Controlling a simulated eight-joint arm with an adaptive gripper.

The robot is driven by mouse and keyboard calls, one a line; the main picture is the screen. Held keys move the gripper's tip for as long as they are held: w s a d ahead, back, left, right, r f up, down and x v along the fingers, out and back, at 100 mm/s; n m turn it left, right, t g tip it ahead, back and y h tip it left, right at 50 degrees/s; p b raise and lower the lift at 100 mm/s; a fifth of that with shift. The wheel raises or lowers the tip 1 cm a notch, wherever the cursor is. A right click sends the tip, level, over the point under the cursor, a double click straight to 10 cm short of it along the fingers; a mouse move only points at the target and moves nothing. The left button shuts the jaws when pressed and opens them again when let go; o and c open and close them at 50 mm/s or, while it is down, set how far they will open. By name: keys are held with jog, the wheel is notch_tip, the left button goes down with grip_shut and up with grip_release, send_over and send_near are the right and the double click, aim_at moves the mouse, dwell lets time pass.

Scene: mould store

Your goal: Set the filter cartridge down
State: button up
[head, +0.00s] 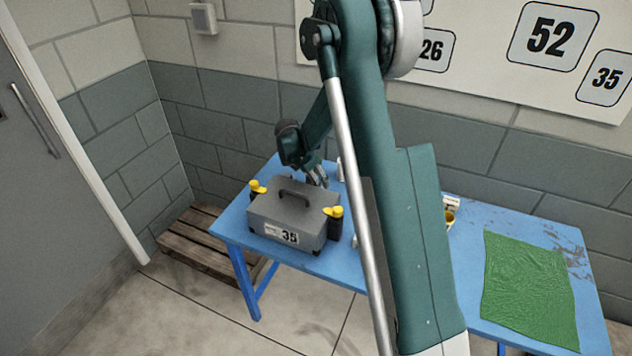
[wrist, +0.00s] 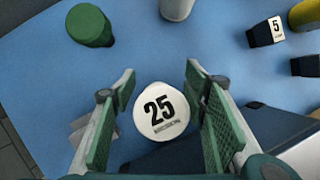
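A white round cartridge top marked 25 (wrist: 157,112) shows in the wrist view, between the two fingers of my gripper (wrist: 161,82). Both green finger pads stand apart, and blue shows between the cartridge and the pads, so the gripper looks open around it. The cartridge appears upright, seen from above; its base is hidden. In the head view my gripper (head: 318,178) is low over the blue table (head: 405,283), just behind the grey case. I cannot make out the cartridge there.
A green cylinder (wrist: 90,26), a white cylinder (wrist: 177,8) and a dark block marked 5 (wrist: 265,33) stand nearby. A green cloth (head: 528,290) lies at the table's right.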

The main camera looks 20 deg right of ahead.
jog(key=shift+r, duration=0.15)
jog(key=p+v, duration=0.1)
jog(key=v, duration=1.1)
jog(key=shift+p, duration=0.35)
dwell(0.5)
